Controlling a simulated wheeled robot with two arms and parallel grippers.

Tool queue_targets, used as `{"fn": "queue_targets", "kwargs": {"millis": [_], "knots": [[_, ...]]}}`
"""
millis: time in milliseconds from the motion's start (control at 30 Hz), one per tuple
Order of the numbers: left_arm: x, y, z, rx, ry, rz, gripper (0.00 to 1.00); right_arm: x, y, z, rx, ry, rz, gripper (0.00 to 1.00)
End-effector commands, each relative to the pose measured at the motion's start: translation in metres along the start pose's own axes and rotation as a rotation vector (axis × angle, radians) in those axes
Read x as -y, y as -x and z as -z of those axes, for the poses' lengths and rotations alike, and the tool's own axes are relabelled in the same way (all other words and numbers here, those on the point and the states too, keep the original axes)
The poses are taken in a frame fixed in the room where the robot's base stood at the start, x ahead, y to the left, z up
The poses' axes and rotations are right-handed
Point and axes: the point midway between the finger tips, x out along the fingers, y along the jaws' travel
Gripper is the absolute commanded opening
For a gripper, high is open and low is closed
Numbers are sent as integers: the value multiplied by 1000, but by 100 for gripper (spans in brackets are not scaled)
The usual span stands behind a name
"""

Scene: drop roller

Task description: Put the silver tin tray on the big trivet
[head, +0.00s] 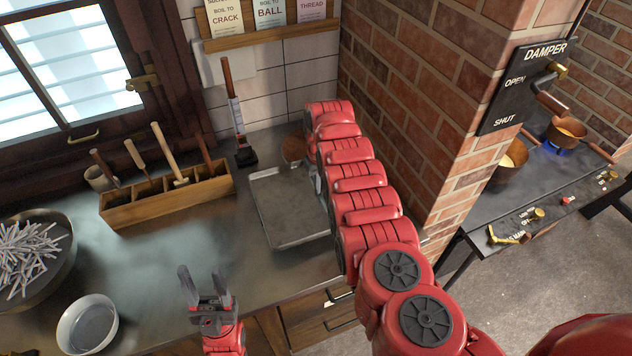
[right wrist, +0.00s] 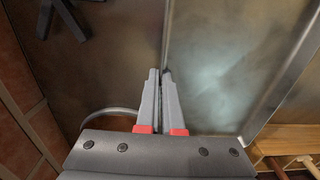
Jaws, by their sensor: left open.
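A black iron piece (right wrist: 66,18), probably the big trivet, shows only partly at the upper left there; my arm hides that area in the head view. My left gripper (head: 206,284) is open and empty over the counter's front edge, apart from the tray.
A wooden tool box (head: 165,199) stands left of the tray, with a thermometer-like tool (head: 235,115) behind. A brick wall (head: 410,110) closes the right side. A white bowl (head: 87,325) and a large bowl (head: 38,255) stand at left. The middle counter is clear.

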Motion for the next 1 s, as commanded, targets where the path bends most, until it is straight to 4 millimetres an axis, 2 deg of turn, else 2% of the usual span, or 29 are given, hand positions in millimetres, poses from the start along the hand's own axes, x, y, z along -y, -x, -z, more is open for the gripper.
{"fn": "queue_targets", "kwargs": {"millis": [200, 367, 567, 867, 1000], "knots": [[0, -7, 1, 0, 0, 0, 50, 1, -29, -10, 4, -1, 1, 0], [0, -6, 1, 0, 0, 0, 50, 1, -30, -8, 1, 0, 1, 0], [0, -6, 1, 1, 0, 0, 50, 1, -30, -9, 1, 0, 0, 33], [0, -6, 1, 0, 0, 0, 50, 1, -29, -9, 1, 0, 0, 33], [0, -6, 1, 0, 0, 0, 50, 1, -19, -8, 0, 1, -1, 33]]}}
